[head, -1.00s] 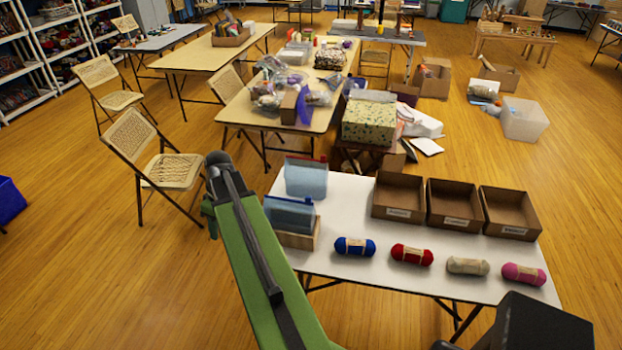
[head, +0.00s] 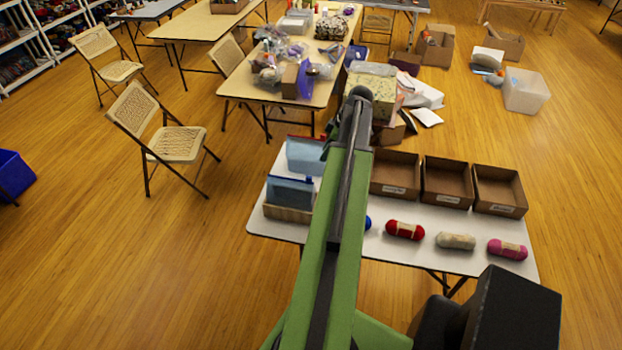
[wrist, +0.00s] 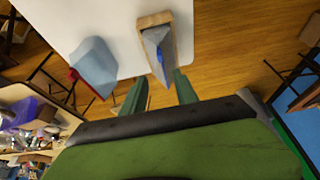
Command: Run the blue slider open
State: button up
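Two translucent blue pouches stand at the left end of the white table. The nearer pouch (head: 288,192) sits in a pale wooden holder (head: 286,214) and has a blue slider (head: 309,180) at its upper right. The farther pouch (head: 303,157) has a red strip along its top. In the wrist view, the holder (wrist: 155,19) and its pouch (wrist: 152,42) lie ahead, with the blue slider (wrist: 160,60) small and dark. My gripper (wrist: 160,75) is open, its green fingers either side of the pouch's near end in the picture. I cannot tell its height above the pouch; no contact shows.
My arm crosses the table in the head view and hides a blue yarn roll. Red (head: 404,230), grey (head: 455,241) and pink (head: 507,249) yarn rolls lie before open cardboard boxes (head: 447,182). Floor left of the table is clear up to a folding chair (head: 172,144).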

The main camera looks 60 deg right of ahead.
aim_at(310, 177)
jog(key=b+x, duration=1.2)
jog(key=x, duration=0.3)
jog(key=shift+s+f+b, duration=0.1)
jog(key=shift+f+b, duration=0.05)
jog(key=shift+b, duration=0.25)
grip_shut()
dwell(0.4)
